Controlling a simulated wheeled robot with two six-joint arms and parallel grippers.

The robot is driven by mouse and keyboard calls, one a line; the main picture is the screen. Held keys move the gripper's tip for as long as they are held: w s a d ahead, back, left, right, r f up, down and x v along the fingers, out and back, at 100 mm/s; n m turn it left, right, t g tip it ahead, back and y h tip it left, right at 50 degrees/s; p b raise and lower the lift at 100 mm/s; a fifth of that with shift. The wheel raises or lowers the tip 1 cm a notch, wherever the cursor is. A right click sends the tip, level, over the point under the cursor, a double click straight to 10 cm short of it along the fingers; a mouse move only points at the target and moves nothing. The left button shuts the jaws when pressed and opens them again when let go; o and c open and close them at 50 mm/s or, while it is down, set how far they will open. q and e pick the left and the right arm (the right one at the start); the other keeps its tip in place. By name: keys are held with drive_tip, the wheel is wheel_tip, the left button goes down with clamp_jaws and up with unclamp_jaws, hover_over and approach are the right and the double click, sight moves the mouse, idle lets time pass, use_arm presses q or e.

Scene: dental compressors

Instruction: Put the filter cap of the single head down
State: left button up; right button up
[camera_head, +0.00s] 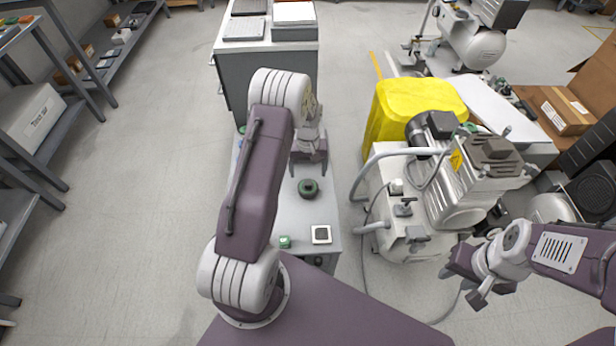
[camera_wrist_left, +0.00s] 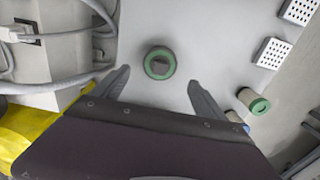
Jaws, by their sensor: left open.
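A round dark cap with a green ring (camera_head: 308,188), which looks like the filter cap, sits on the light top of a narrow cart (camera_head: 290,212). It also shows in the left wrist view (camera_wrist_left: 159,63), apart from my fingers. My left gripper (camera_head: 308,171) is open and empty, just behind the cap in the head view. In the left wrist view, its two fingertips (camera_wrist_left: 158,80) are spread to either side of the cap's near edge. My right gripper (camera_head: 461,286) looks open and empty, in front of the compressor at the right.
A compressor (camera_head: 460,190) with hoses and a yellow cover (camera_head: 400,105) stands right of the cart. A small green piece (camera_head: 285,241) and a white square part (camera_head: 321,234) lie on the cart's near end. A grey cabinet (camera_head: 262,75) stands behind. Floor at left is clear.

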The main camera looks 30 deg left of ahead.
sight(308, 183)
use_arm(q)
drive_tip(key=s+d+r+m, duration=0.1)
drive_tip(key=s+d+r, duration=0.2)
drive_tip(key=r, duration=0.2)
drive_tip(key=s+d+r+m, duration=0.2)
drive_tip(key=s+d+r, duration=0.1)
drive_tip(key=r, duration=0.3)
drive_tip(key=s+d+r+m, duration=0.1)
drive_tip(key=s+d, duration=0.1)
drive_tip(key=s, duration=0.4)
drive_tip(key=s+d+r+m+t, duration=0.1)
drive_tip(key=s+d+r+m, duration=0.1)
drive_tip(key=s, duration=0.4)
drive_tip(key=shift+s+d+r+p, duration=0.2)
drive_tip(key=shift+d+r+p, duration=0.05)
drive_tip(key=shift+d+p, duration=0.25)
